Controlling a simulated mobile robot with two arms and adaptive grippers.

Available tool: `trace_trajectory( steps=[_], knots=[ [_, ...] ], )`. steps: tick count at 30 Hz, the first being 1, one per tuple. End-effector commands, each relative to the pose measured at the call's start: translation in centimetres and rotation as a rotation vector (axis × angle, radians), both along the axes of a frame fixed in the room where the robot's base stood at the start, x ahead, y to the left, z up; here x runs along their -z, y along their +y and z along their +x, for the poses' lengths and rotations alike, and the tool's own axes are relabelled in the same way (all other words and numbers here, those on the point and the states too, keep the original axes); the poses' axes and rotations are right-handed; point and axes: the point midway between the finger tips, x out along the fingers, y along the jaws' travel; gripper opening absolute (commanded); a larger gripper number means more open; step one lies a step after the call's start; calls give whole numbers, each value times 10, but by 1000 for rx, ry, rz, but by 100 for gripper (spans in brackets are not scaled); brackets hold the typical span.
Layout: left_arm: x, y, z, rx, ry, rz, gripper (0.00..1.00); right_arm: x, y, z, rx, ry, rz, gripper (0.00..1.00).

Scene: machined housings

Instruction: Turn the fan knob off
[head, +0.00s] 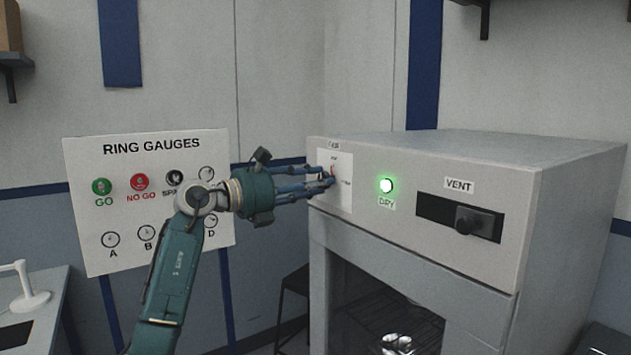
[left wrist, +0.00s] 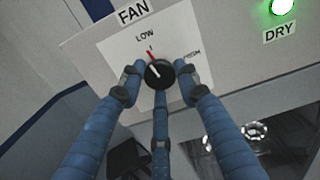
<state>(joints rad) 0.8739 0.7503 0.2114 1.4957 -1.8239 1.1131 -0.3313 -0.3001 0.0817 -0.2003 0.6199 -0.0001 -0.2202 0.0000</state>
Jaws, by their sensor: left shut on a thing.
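The fan knob (left wrist: 158,75) is a small dark round knob on a white plate (left wrist: 112,47) under the word FAN. In the left wrist view, a red mark at its upper rim points toward LOW, and a short white line shows on its face. Another label to its upper right is hard to read. My left gripper (head: 328,180) has its blue fingers closed around the knob, one on each side and one below. In the head view the fingers largely hide the knob. My right gripper is not in view.
The plate is on the front of a grey oven-like cabinet (head: 470,150). A lit green DRY button (head: 385,185) and a black VENT slider (head: 478,221) are to the right. A RING GAUGES board (head: 150,165) stands behind my left arm. The cabinet's lower front is open.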

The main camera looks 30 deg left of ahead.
Motion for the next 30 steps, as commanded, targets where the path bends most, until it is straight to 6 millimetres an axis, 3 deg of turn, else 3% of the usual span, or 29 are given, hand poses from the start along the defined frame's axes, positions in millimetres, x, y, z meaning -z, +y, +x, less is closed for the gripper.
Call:
trace_trajectory(
  steps=[17,30],
  knots=[
    [6,-3,1,2,222,-478,6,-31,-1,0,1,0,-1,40],
    [5,-5,0,1,385,-868,6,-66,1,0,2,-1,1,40]
  ],
)
